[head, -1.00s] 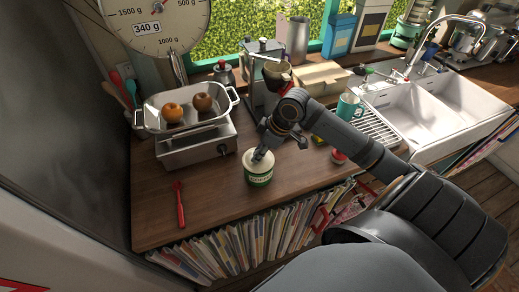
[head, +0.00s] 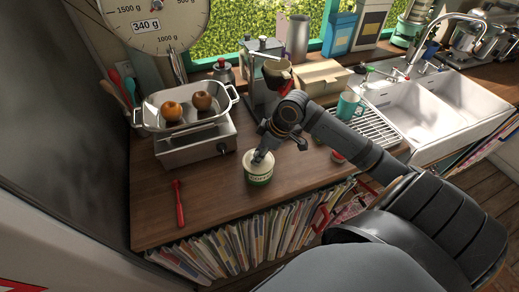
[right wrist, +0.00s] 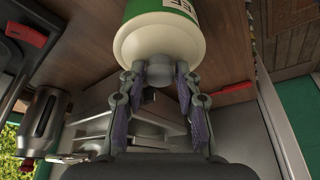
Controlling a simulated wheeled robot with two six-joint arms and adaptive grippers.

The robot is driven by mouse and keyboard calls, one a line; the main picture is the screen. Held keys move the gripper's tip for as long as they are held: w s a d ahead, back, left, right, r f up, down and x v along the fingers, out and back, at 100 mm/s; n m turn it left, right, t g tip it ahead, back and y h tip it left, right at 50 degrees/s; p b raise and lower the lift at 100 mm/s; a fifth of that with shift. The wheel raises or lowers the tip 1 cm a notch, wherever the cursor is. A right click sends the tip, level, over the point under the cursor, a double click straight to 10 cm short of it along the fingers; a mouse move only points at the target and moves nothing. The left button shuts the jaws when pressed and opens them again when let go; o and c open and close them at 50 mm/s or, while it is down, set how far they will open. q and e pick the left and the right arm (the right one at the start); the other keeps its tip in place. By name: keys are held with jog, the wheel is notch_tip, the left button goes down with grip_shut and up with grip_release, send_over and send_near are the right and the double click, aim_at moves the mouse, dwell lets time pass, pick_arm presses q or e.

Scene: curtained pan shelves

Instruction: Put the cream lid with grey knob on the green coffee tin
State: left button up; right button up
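The green coffee tin (head: 259,177) stands upright on the wooden counter, near its front edge. The cream lid (right wrist: 160,45) sits on top of the tin, and in the right wrist view I see no clear gap between them. Its grey knob (right wrist: 159,75) lies between the fingertips of my right gripper (right wrist: 160,77). The fingertips appear to touch the knob on both sides. In the head view my right gripper (head: 262,158) comes down onto the lid from above and hides part of it. My left gripper is not in view.
A scale with a white pan (head: 193,130) holding two round fruits stands left of the tin. A red utensil (head: 179,203) lies at front left. A coffee maker (head: 262,80) stands behind, and a small red-topped item (head: 338,156) is to the right. The counter around the tin is clear.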

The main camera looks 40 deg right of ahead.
jog(key=shift+o, duration=1.2)
jog(key=shift+r, duration=0.15)
notch_tip(320, 180, up, 10)
jog(key=shift+f, duration=0.2)
